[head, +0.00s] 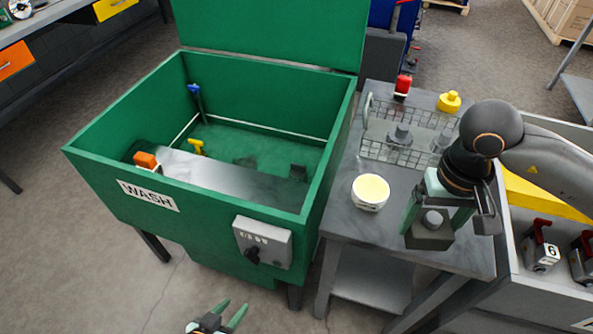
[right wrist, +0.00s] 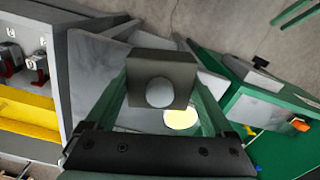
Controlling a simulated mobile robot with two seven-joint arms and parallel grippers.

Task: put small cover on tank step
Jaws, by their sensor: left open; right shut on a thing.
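My right gripper (head: 435,217) is shut on a dark grey square block with a round lighter knob, which looks like the small cover (head: 428,240). The cover is over the front part of the side table; any gap below it is hard to judge. In the right wrist view the cover (right wrist: 137,70) sits between the two green fingers. The green wash tank (head: 90,165) stands open to the left, with a grey step (head: 235,178) along its near side inside. My left gripper (head: 217,319) is open and empty at the bottom edge, in front of the tank.
The side table (head: 335,215) carries a white tub with a yellow top (head: 370,192), a wire basket (head: 372,155), a red-topped item (head: 403,85) and a yellow item (head: 449,101). An orange-handled item (head: 146,161) and a yellow tool (head: 197,147) are at the tank. The lid (head: 270,30) stands raised.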

